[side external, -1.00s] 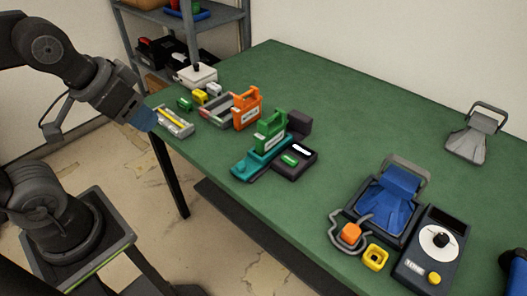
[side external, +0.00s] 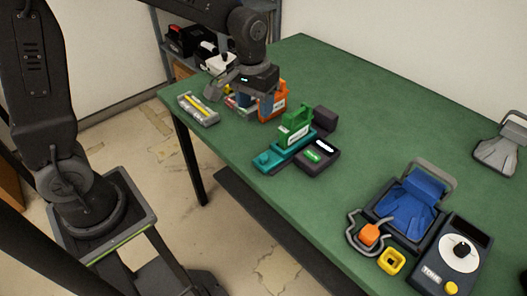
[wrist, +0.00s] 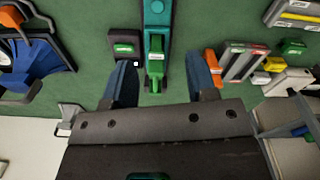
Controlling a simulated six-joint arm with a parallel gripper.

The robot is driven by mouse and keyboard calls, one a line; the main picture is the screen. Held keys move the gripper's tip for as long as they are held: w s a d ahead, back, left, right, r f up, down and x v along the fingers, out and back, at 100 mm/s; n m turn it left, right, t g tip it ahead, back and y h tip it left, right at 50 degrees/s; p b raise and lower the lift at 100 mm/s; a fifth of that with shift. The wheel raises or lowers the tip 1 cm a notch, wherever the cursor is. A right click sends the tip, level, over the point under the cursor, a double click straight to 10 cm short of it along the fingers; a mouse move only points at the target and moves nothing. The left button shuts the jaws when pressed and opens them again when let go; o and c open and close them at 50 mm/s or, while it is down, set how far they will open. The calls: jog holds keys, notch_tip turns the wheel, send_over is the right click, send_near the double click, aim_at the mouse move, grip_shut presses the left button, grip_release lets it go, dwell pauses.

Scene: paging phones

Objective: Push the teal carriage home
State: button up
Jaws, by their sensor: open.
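The teal carriage (side external: 268,160) is a long low slide on the green table, beside a dark unit (side external: 317,155) with a green button and a pale window. A green cartridge with a handle (side external: 297,131) stands upright on the carriage. In the wrist view the teal carriage (wrist: 157,14) runs up to the top edge, with the green cartridge (wrist: 155,65) at its lower part. My gripper (wrist: 161,80) is open and empty, its blue fingers either side of the cartridge in that view. In the side view my gripper (side external: 253,98) hangs beyond the carriage, near the orange cartridge, fingertips partly hidden.
The orange cartridge (side external: 273,101) stands close to my gripper. A grey tray with a yellow bar (side external: 198,109) lies at the table's left edge. The blue pager stand (side external: 410,192) and a dark dial box (side external: 440,255) are at right. The table's far middle is clear.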

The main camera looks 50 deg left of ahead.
aim_at(263, 156)
jog(key=shift+g, duration=0.3)
jog(key=f, duration=0.5)
jog(key=w+f, duration=0.1)
jog(key=f, duration=0.5)
jog(key=w+f, duration=0.1)
jog(key=f, duration=0.5)
jog(key=shift+d, duration=0.2)
jog(key=shift+c, duration=0.2)
jog(key=shift+r, duration=0.1)
grip_shut()
